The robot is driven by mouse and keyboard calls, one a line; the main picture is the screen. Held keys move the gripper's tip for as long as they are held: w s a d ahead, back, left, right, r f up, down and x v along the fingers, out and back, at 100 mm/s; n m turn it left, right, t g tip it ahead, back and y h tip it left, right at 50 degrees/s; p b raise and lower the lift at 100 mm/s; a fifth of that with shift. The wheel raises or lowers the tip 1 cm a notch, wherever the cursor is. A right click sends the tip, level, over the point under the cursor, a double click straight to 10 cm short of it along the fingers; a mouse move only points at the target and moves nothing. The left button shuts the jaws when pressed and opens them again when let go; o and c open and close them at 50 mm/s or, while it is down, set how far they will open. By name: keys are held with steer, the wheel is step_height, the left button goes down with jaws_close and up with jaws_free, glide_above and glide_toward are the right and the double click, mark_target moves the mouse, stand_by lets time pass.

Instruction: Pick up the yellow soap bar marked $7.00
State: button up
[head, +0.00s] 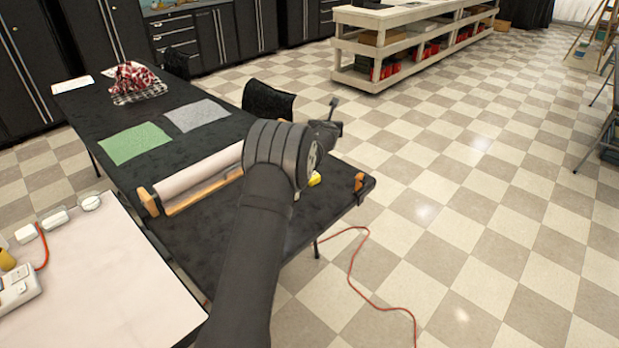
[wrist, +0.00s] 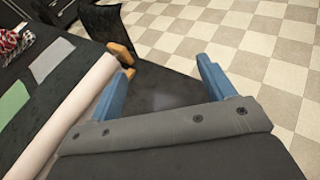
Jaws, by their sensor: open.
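A small yellow block (head: 315,180), likely a soap bar, lies on the dark table near its right end. It is partly hidden behind my arm in the head view, and I cannot read any price on it. I do not see it in the wrist view. My gripper (head: 332,112) is above and beyond the table's right end in the head view. In the wrist view my gripper (wrist: 163,70) has its two blue fingers wide apart, with nothing between them.
A paper roll on a wooden holder (head: 205,192) lies left of my arm. An orange-brown object (head: 359,182) sits at the table corner. Green (head: 135,143) and grey (head: 198,115) cloths lie further back. A black chair (head: 268,100) stands behind the table.

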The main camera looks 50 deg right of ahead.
steer(key=s+a+f+n+t+y, duration=0.25)
steer(key=s+n+y, duration=0.25)
steer(key=s, duration=0.3)
steer(key=s+a+f+n+t+y, duration=0.25)
steer(key=s+n+y, duration=0.2)
steer(key=s, duration=0.35)
glide_toward(316, 178)
steer(key=shift+g, duration=0.3)
steer(key=x, duration=0.9)
steer(key=shift+w+r, duration=0.25)
steer(key=shift+w, duration=0.25)
steer(key=c, duration=1.2)
